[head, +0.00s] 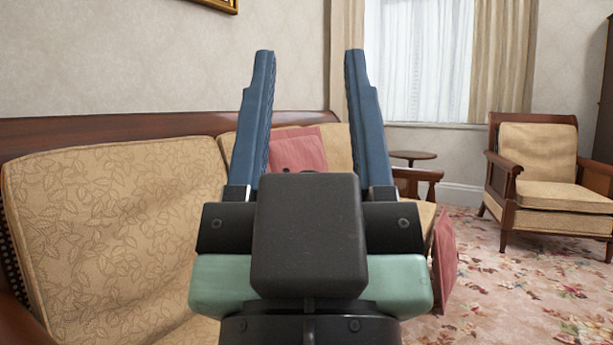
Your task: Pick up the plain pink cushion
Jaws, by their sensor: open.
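A pink cushion (299,151) leans against the sofa's backrest; it shows between my gripper's fingers, and its lower part is hidden behind my gripper. A second pink or red cushion (445,262) shows at the right of my gripper, near the sofa's front edge, partly hidden. I cannot tell from this view whether either has a pattern. My gripper (309,62) has two blue fingers pointing up and spread wide apart. It is open and empty, in front of the sofa and apart from the cushions as far as I can see.
The sofa (110,125) has a dark wooden frame and tan leaf-patterned cushions (120,230). A small round table (412,155) stands beyond its far arm. A wooden armchair (545,175) stands at the right. The flowered carpet (510,290) is clear in the right foreground.

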